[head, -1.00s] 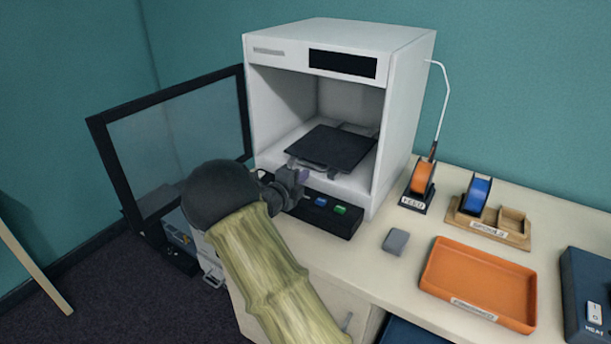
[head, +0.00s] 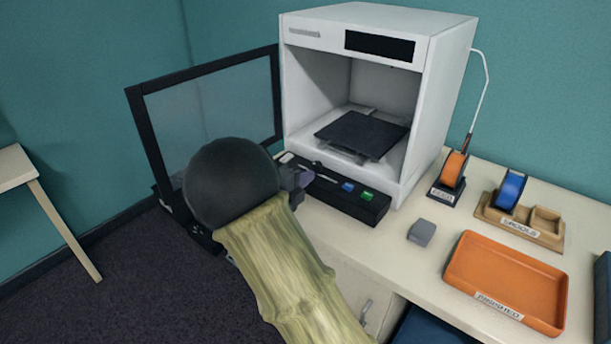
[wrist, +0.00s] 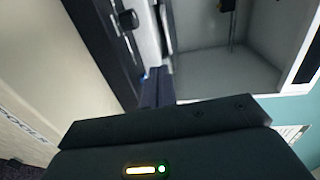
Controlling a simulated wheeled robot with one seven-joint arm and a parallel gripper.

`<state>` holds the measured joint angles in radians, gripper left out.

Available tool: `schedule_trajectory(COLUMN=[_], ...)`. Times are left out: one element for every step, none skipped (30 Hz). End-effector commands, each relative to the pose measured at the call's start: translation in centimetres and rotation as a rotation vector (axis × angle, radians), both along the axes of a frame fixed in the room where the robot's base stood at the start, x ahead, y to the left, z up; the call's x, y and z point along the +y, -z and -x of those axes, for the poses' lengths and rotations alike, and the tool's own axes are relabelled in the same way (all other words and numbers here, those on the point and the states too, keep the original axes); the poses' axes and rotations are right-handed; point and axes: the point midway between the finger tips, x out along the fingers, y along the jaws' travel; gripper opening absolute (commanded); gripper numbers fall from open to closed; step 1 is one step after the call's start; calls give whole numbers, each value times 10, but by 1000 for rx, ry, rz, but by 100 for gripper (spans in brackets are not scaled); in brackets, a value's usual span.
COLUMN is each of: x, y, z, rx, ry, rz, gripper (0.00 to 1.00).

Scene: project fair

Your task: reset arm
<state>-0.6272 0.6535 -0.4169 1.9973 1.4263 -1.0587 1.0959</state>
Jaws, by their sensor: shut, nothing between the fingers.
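My gripper (head: 303,178) is mostly hidden behind the dark round joint of my own arm in the head view. It is in front of the white printer (head: 442,105), near the left part of the black control strip (head: 335,192). In the wrist view my gripper's fingers (wrist: 157,85) are together, with nothing between them. The printer's open chamber also shows in the wrist view (wrist: 225,62).
The printer's glass door (head: 215,115) stands open at the left. A small table (head: 15,165) is at far left.

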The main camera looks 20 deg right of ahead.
Motion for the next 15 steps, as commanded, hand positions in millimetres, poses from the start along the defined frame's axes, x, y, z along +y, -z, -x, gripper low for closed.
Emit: schedule_trajectory(x=[0,-1,-1,-2,-2,-3,-3,-3,-1,0,2,6,9,12,17], y=[0,0,1,1,2,4,6,9,12,15,17,22,25,27,31], z=[0,-1,-1,-2,-3,-4,-5,-5,-5,-3,-2,3,7,12,20], rx=[5,11,28,47,73,115,155,199,265,318,372,446,501,554,623], ry=[-4,-10,-24,-41,-64,-102,-140,-182,-248,-303,-362,-444,-505,-569,-652], rz=[0,0,-1,-3,-1,-2,-1,2,8,15,24,40,56,72,98], gripper=[0,0,0,0,0,0,0,0,0,0,0,0,0,0,0])
